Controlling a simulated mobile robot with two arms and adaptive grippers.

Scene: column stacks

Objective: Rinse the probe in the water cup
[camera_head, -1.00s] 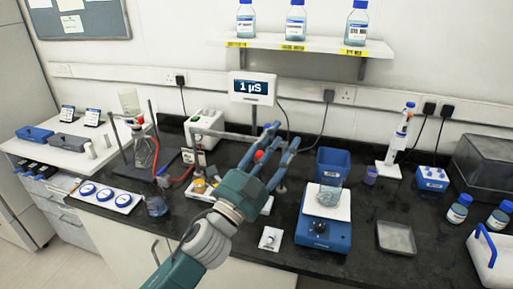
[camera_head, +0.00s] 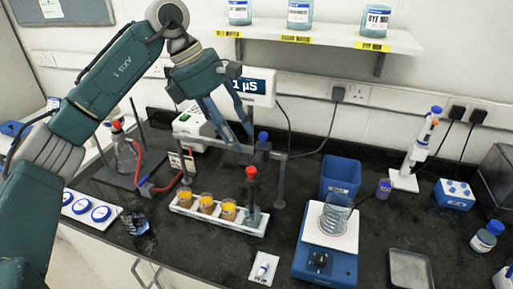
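The probe (camera_head: 251,184) has a red top and a dark body and stands upright at the right end of the white tray (camera_head: 185,210). Its lower end meets a small clear cup (camera_head: 255,217), probably the water cup; I cannot tell how deep it sits. The other tray cups (camera_head: 207,202) look orange. My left gripper (camera_head: 241,140) points down above and left of the probe, behind the tray. Its fingers look apart, with nothing between them. My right gripper is out of view.
A grey stand bar with a blue knob (camera_head: 263,136) is close to my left fingers. The meter (camera_head: 258,86) is behind them. A glass beaker sits on the blue balance (camera_head: 313,264) at right. A flask (camera_head: 125,155) with a red tube is at left.

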